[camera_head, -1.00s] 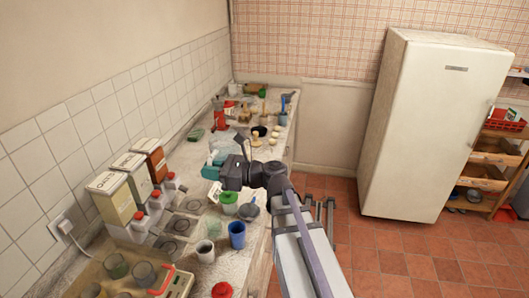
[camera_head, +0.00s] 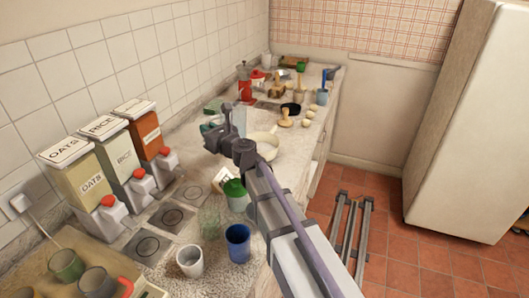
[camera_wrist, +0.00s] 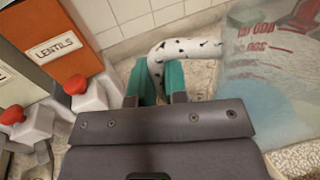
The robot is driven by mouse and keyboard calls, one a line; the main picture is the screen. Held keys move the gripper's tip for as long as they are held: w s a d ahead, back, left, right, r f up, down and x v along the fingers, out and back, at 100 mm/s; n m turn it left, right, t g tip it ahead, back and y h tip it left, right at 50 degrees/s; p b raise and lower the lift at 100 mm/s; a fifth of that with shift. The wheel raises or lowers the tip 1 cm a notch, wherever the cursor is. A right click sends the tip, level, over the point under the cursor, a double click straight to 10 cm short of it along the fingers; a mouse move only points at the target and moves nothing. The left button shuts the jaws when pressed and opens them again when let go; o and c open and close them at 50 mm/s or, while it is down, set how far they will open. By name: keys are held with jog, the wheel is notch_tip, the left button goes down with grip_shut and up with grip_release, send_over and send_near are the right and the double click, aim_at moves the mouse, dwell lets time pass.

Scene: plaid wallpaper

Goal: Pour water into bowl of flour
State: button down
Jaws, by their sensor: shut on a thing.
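My gripper (camera_head: 212,132) is shut on the white, black-speckled handle (camera_wrist: 190,46) of a clear measuring jug (camera_wrist: 262,85) with red markings. In the wrist view its teal fingers (camera_wrist: 158,82) close around the handle, and the jug body is at the right. The jug looks see-through with a pale bluish content; its water level is unclear. In the head view the jug (camera_head: 238,118) is faint behind my gripper. A cream bowl (camera_head: 264,146) stands on the counter to the right of my gripper, partly hidden by my arm; its contents are hard to make out.
Oats (camera_head: 80,183), rice (camera_head: 120,160) and lentils (camera_wrist: 52,47) dispensers line the tiled wall. A blue cup (camera_head: 238,243), a white cup (camera_head: 190,261), a clear glass (camera_head: 209,223) and a green-topped container (camera_head: 235,192) stand near the front edge. A red moka pot (camera_head: 244,84) is farther back.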

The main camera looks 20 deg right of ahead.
jog(key=w+a+f+m+h+b, duration=0.1)
jog(key=w+a+f+m+t+h+b, duration=0.1)
jog(key=f, duration=0.1)
jog(key=shift+w+f+h, duration=0.2)
jog(key=shift+w+h, duration=0.15)
jog(key=shift+h, duration=0.05)
jog(key=shift+d+r, duration=0.1)
jog(key=shift+d, duration=0.1)
